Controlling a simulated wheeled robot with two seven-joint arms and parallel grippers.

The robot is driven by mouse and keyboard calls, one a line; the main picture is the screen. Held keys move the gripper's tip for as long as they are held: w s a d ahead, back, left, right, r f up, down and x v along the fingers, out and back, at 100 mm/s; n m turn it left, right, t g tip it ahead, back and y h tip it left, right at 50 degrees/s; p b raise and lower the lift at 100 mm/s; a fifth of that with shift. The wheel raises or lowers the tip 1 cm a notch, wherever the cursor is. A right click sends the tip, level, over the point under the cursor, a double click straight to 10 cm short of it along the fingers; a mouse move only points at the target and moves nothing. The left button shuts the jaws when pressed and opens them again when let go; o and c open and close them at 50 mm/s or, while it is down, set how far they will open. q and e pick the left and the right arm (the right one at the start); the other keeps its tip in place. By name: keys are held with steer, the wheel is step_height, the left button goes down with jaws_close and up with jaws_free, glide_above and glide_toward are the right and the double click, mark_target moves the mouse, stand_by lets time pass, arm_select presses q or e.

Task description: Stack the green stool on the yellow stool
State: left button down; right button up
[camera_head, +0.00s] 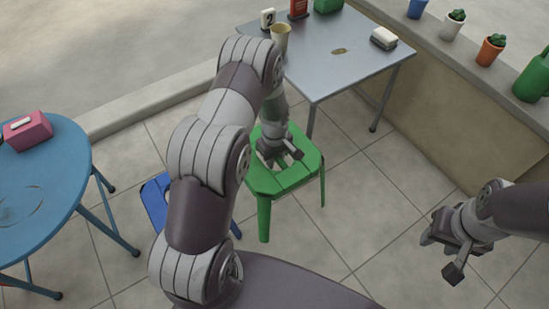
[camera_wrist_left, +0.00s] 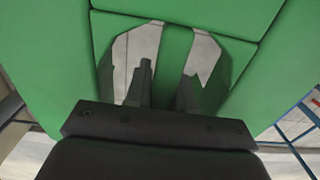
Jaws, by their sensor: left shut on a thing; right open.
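The green stool (camera_head: 306,157) is upright near the middle of the head view, in front of the grey metal table. My left gripper (camera_head: 283,158) is at its seat from above, shut on a part of the seat. In the left wrist view the green seat (camera_wrist_left: 48,60) fills most of the picture, and the left gripper's fingers (camera_wrist_left: 168,75) reach into the slots of the seat. My right gripper (camera_head: 447,255) is open and empty, over the floor at the right. I see no yellow stool in either view.
A blue stool (camera_head: 153,203) is partly hidden behind my left arm. A blue round table (camera_head: 50,180) with a pink box (camera_head: 27,132) stands at the left. The grey metal table (camera_head: 350,75) stands behind the green stool. A ledge with potted plants (camera_head: 490,50) runs along the right.

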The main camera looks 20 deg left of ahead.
step_height(320, 180, up, 15)
steer(key=p, duration=1.3)
steer(key=shift+f+p, duration=0.15)
steer(key=shift+p, duration=0.15)
